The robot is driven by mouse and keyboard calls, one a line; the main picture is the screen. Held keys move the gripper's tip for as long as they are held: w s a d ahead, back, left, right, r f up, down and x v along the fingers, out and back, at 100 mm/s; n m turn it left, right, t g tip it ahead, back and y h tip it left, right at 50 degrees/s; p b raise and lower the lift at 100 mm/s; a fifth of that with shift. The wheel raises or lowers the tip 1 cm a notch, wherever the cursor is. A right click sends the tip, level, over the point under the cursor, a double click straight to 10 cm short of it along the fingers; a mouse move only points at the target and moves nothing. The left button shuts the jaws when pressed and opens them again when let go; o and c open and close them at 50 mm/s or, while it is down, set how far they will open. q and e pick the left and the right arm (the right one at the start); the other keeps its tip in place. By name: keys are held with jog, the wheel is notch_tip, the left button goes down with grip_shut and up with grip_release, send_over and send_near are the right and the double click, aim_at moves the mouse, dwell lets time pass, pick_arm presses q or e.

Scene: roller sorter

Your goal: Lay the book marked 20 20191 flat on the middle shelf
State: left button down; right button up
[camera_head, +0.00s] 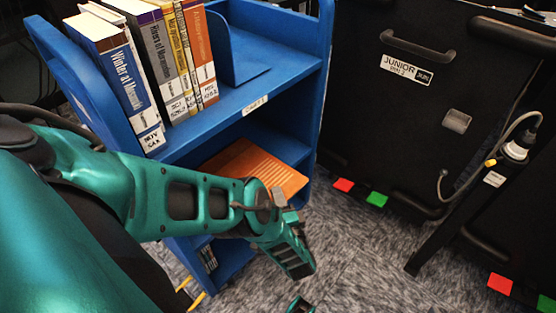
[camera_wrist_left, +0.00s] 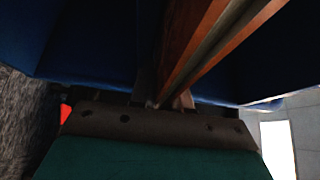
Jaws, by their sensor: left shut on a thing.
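An orange book (camera_head: 255,166) lies flat on the middle shelf (camera_head: 272,140) of the blue cart, its near side partly behind my left arm. No marking on it is readable. My left gripper (camera_head: 278,197) is at the book's near right edge, its jaws partly hidden by my own arm. In the left wrist view, the orange-brown book (camera_wrist_left: 205,45) runs up and right from the jaws (camera_wrist_left: 163,102), which are shut on it. A small teal part at the bottom edge of the head view (camera_head: 300,305) may be my right gripper; its jaws do not show.
Several upright books (camera_head: 165,55) and a blue bookend (camera_head: 235,55) stand on the cart's top shelf. A low shelf (camera_head: 228,258) holds something dark. A black JUNIOR bin (camera_head: 440,110) stands to the right. Carpet (camera_head: 350,240) between them is mostly clear, with red and green markers.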

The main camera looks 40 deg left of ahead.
dwell(0.3)
pick_arm(q)
jog(key=c, duration=1)
grip_release()
jog(key=shift+s+d, duration=0.15)
